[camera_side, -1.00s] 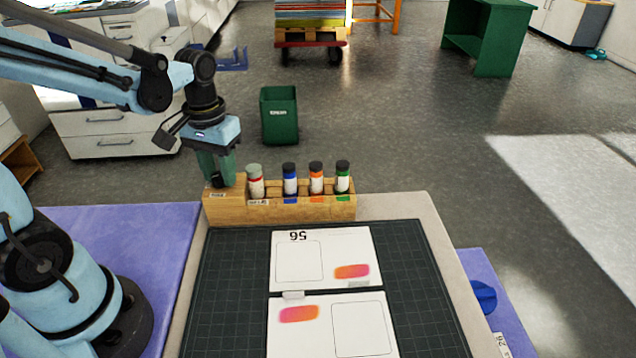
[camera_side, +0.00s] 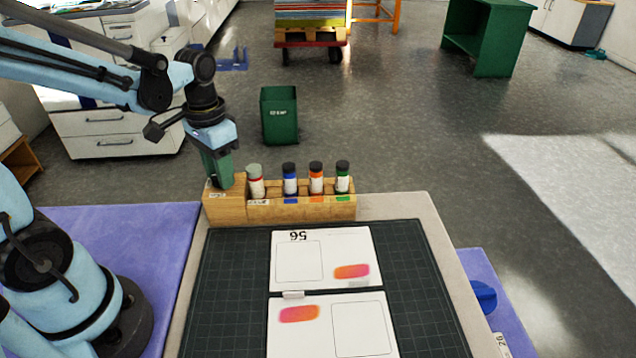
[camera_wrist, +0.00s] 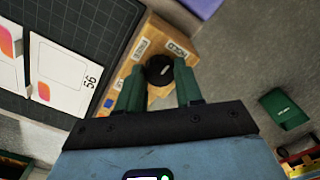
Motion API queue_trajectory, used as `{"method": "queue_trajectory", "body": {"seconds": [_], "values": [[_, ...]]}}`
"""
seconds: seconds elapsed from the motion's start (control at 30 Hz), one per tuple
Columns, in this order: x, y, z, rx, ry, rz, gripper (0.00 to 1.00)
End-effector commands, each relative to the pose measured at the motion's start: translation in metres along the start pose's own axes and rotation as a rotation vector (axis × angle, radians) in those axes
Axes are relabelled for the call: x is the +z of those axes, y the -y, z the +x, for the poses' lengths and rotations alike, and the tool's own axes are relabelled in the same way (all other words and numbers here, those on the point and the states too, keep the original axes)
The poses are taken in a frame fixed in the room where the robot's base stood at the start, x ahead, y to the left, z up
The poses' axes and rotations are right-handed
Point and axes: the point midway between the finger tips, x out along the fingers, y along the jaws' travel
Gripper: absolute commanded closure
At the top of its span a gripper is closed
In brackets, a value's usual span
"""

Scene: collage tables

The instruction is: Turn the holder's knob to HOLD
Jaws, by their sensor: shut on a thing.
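The wooden holder (camera_side: 290,210) stands at the back edge of the work table, with several capped bottles in its slots. Its black knob (camera_wrist: 160,69) is on the holder's end block, with a short white mark on top. My gripper (camera_side: 221,182) is over the left end of the holder, pointing down. In the wrist view its green fingers (camera_wrist: 158,84) are on both sides of the knob, shut on it. Two white labels lie beside the knob, one of them at the block's edge (camera_wrist: 176,50); their small lettering is hard to read. In the side view the fingers hide most of the knob.
A dark cutting mat (camera_side: 230,290) fills the table in front of the holder. Two white cards (camera_side: 318,245) with orange-pink patches lie on it. A green bin (camera_side: 279,115) stands on the floor behind. A blue object (camera_side: 484,295) lies at the right.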

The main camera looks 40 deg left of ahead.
Motion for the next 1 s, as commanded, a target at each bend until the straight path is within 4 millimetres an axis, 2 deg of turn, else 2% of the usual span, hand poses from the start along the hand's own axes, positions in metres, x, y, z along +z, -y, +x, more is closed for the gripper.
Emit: {"method": "queue_trajectory", "body": {"seconds": [0.17, 0.2, 0.37, 0.77, 1.0], "values": [[0.0, 0.0, 0.0, 0.0, 0.001, 0.002, 0.95], [0.0, 0.0, 0.0, 0.0, 0.001, 0.002, 0.63], [0.0, 0.0, 0.0, 0.0, 0.001, 0.001, 0.39], [0.0, 0.0, -0.005, 0.0, 0.0, -0.001, 0.39], [0.0, 0.0, -0.031, 0.0, 0.0, -0.001, 0.39]]}}
